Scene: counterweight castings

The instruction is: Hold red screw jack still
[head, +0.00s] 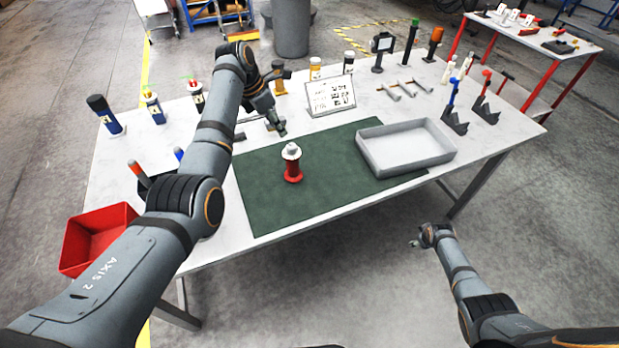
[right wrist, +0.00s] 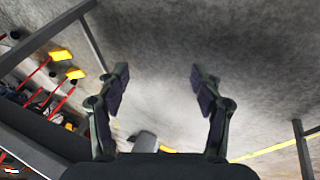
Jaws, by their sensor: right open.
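The red screw jack (head: 292,163) stands upright on the green mat (head: 330,191) in the head view, with a pale top piece. My left gripper (head: 281,131) hangs above and behind the jack, slightly to its left, apart from it. Its fingers are small and dark here, and I cannot tell whether they are open or shut. My right gripper (head: 414,243) is off the table's front edge, over the floor, well to the right of the jack. In the right wrist view its two fingers (right wrist: 160,85) are spread wide with nothing between them. The jack does not show in that view.
A grey tray (head: 407,163) sits on the mat's right side. A white sign (head: 331,96) and several bottles stand behind the mat. A red bin (head: 100,238) is at the table's left. Blue and red handled tools (head: 454,116) stand at the right. The front of the mat is clear.

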